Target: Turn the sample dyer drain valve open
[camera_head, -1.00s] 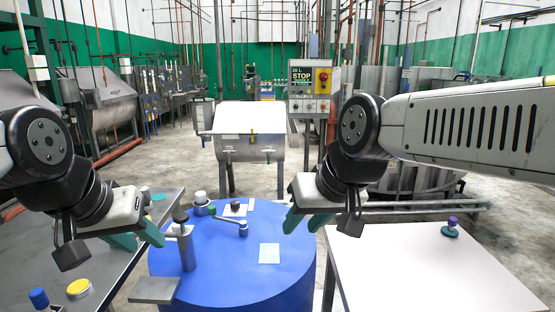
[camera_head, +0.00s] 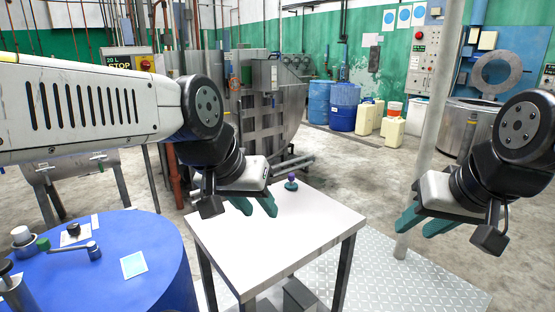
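A lever handle (camera_head: 68,247) with a grey knob lies across the top of the blue drum (camera_head: 150,275) at the lower left, beside a small green part. I cannot tell whether it is the sample dyer's drain valve. The steel sample dyer behind the drum is mostly hidden by my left arm. My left gripper (camera_head: 256,207) is open and empty, its teal fingers apart, in front of the white table's back left part in the picture. My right gripper (camera_head: 423,222) is open and empty at the right, over the floor side. Neither gripper appears to touch anything.
The white table (camera_head: 270,235) holds a small purple-topped piece (camera_head: 291,182) at its back edge. A steel tank (camera_head: 275,105), blue barrels (camera_head: 343,105) and yellowish cans (camera_head: 393,132) stand farther back.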

